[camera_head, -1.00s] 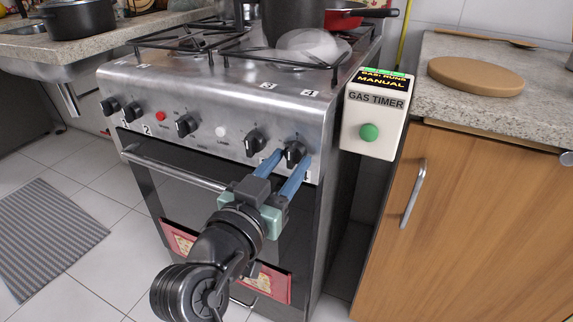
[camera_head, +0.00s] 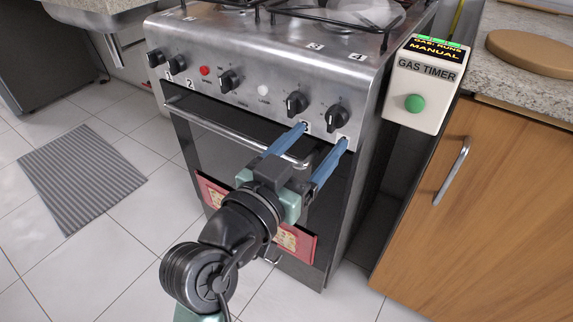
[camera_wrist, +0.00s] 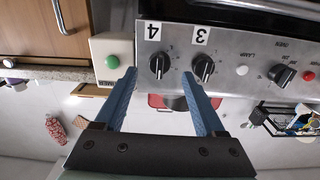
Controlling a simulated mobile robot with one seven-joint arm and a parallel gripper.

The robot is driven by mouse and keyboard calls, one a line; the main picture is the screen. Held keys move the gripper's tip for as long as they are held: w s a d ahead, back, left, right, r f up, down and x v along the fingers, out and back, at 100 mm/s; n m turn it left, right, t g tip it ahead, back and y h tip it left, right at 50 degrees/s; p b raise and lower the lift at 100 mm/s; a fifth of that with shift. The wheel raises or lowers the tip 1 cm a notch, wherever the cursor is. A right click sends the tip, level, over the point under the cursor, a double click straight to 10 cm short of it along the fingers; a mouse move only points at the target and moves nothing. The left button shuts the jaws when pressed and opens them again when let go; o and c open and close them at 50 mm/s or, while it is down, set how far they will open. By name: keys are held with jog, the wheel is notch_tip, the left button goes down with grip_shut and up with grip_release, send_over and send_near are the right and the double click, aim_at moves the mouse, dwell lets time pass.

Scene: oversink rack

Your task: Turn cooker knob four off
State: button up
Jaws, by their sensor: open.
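Cooker knob four (camera_head: 335,118) is the black rightmost knob on the steel front panel of the cooker (camera_head: 268,65), with a "4" label under it. In the wrist view, which is upside down, knob four (camera_wrist: 159,64) lies beyond and between my two blue fingertips, nearer the left one. Knob three (camera_head: 296,103) is to its left, and in the wrist view knob three (camera_wrist: 203,67) is near the right fingertip. My gripper (camera_head: 323,133) is open and empty, its fingertips just below and in front of the panel, apart from knob four.
The gas timer box (camera_head: 424,84) with a green button hangs right of the cooker. A wooden cabinet (camera_head: 500,190) stands at the right. The oven door handle (camera_head: 232,130) runs below the knobs. A grey mat (camera_head: 82,175) lies on the tiled floor.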

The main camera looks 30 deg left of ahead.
jog(key=s, duration=0.8)
jog(key=shift+s+p, duration=0.4)
jog(key=shift+p, duration=0.05)
jog(key=shift+a, duration=0.15)
jog(key=w+d+r+t+p, duration=0.1)
jog(key=w+d+r+t, duration=0.2)
jog(key=r, duration=0.6)
jog(key=w+d+r+t+p, duration=0.1)
jog(key=w+d+r, duration=0.3)
jog(key=r, duration=0.5)
jog(key=s+d+r+t+p, duration=0.1)
jog(key=s+d+r+t, duration=0.3)
jog(key=r, duration=0.5)
jog(key=s+d+r+t, duration=0.1)
jog(key=s+d+r, duration=0.1)
jog(key=d+r, duration=0.55)
notch_tip(320, 180, up, 40)
jog(key=a+p, duration=0.1)
jog(key=p, duration=3.7)
jog(key=shift+a+r+n+y, duration=0.25)
jog(key=shift+a+n+y, duration=0.05)
jog(key=shift+a, duration=0.1)
